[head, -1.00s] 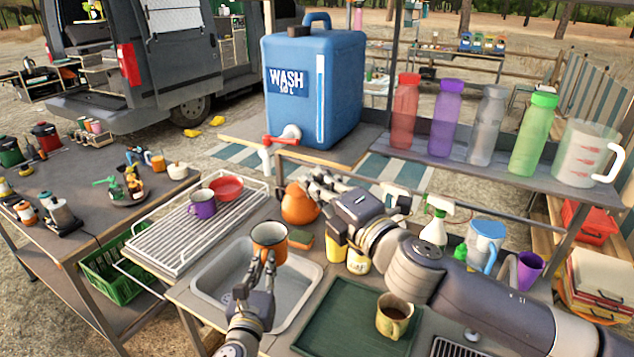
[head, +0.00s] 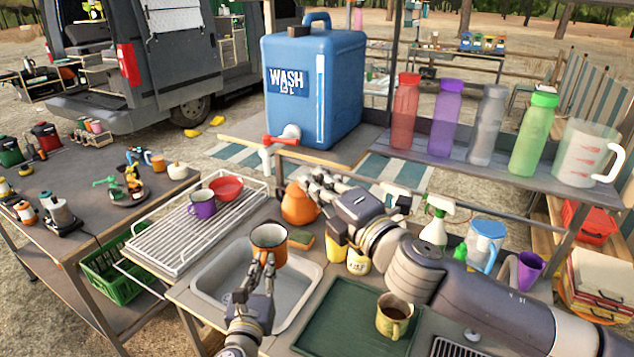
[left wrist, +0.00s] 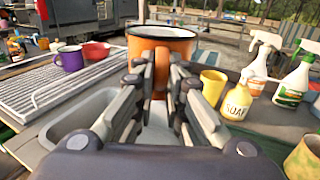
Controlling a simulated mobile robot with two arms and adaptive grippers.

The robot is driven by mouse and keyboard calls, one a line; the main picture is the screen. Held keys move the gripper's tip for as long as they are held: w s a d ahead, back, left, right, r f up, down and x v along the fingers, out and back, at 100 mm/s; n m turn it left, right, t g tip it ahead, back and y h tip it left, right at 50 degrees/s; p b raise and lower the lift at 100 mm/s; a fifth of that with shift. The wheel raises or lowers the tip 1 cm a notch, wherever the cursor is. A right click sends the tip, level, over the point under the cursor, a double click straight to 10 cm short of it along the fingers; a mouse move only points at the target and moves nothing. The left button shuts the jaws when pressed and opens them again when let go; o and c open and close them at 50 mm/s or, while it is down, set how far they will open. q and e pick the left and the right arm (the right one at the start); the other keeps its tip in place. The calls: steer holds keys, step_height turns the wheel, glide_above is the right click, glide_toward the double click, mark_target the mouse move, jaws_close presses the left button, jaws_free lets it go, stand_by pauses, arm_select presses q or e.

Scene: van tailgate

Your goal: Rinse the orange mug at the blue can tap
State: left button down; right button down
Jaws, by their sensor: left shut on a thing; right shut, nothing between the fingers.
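In the left wrist view the orange mug (left wrist: 162,52) stands between the fingers. The blue water can (head: 318,88), marked WASH, stands on a board behind the sink. Its tap (head: 283,136) has a red lever and a white spout, and the mug is below and nearer than it. My right gripper (head: 308,184) is shut and empty beside an orange rounded thing (head: 299,205).
A drying rack (head: 180,250) with a purple mug (head: 202,204) and red bowl (head: 226,188) is left of the sink. A green tray (head: 335,325) holds a yellow mug (head: 393,316) at right. Spray bottles and a soap bottle (left wrist: 236,103) stand right.

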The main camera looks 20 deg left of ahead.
arm_select(q)
steer(key=shift+r, duration=0.1)
stand_by(0.3)
steer(key=shift+s+d+r+p, duration=0.2)
steer(key=shift+s+r+p, duration=0.2)
steer(key=shift+r+p, duration=0.1)
steer(key=s+r+p, duration=0.1)
steer(key=s+d+r, duration=0.1)
steer(key=s+r+p, duration=0.1)
steer(key=shift+s+d+p, duration=0.3)
steer(key=shift+s+d, duration=0.1)
stand_by(0.3)
